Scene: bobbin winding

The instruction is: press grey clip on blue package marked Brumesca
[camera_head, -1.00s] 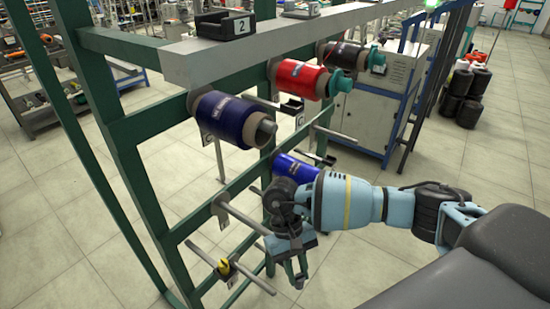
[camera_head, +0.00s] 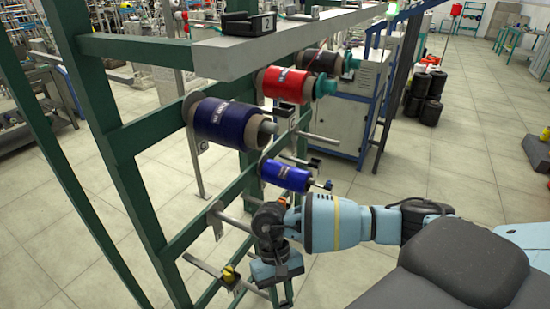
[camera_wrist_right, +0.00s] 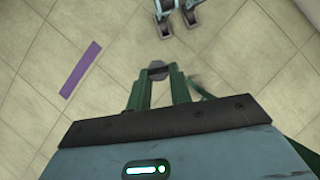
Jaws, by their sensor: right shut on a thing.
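Two blue packages show in the head view. A large navy one (camera_head: 228,122) sits on an upper peg, and a smaller bright blue one (camera_head: 285,175) sits on a peg below it. Both have pale labels that I cannot read. My right gripper (camera_head: 281,296) points down, below and in front of the smaller package, apart from both packages. In the right wrist view its fingers (camera_wrist_right: 160,78) are shut on a small grey piece (camera_wrist_right: 158,72), which looks like the grey clip. My left gripper is out of view.
A red package (camera_head: 285,86) and a dark one (camera_head: 318,62) hang further along the green rack (camera_head: 125,140). A yellow piece (camera_head: 230,274) sits on a low rail. Bare pegs stick out near my arm.

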